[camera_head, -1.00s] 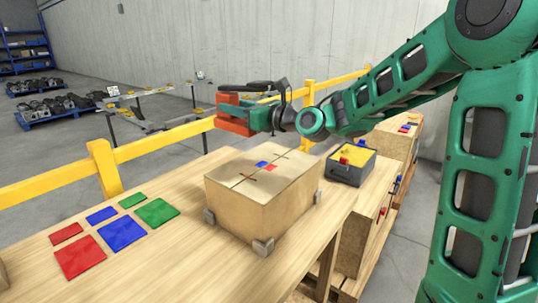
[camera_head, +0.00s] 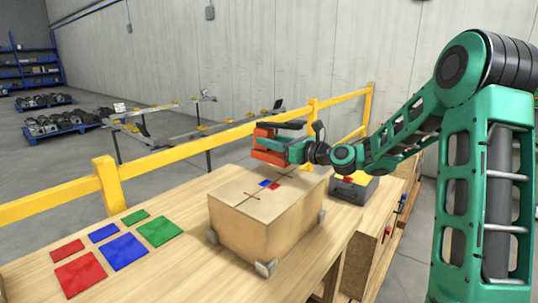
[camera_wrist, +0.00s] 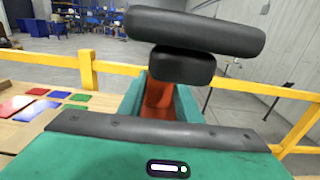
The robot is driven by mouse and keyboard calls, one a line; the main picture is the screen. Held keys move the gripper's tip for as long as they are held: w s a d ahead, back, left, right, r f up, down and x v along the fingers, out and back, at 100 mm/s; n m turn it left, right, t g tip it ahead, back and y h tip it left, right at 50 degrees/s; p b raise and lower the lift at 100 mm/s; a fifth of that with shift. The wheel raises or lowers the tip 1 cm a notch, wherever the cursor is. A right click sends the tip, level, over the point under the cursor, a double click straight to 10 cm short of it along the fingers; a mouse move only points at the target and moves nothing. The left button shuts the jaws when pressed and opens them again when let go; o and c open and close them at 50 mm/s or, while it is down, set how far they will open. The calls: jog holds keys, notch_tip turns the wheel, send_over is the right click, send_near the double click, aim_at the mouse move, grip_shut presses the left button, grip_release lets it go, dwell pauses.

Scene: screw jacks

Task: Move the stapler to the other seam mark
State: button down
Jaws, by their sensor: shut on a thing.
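My gripper (camera_head: 262,144), with orange-red finger pads, is shut on the stapler (camera_head: 288,125), a black bar-shaped thing, above the far side of the cardboard box (camera_head: 240,225). In the wrist view the stapler (camera_wrist: 195,30) shows as two stacked black rounded bars beyond the fingers (camera_wrist: 160,100). The box is closed, with a seam along its top. A short dark-red seam mark (camera_head: 252,195) crosses the seam at the near-left part. I cannot make out a second mark, and the gripper hides part of the box's far edge.
Blue (camera_head: 264,183) and red (camera_head: 274,185) patches lie on the box top. Red, blue and green mats (camera_head: 123,250) lie on the wooden table at left. A yellow rail (camera_head: 150,180) runs behind the table.

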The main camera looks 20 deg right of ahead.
aim_at(270, 150)
jog(key=shift+f, duration=1.95)
jog(key=c, duration=1.3)
grip_release()
jog(key=shift+d+f, duration=0.1)
jog(key=shift+f, duration=0.05)
jog(key=v, duration=1.2)
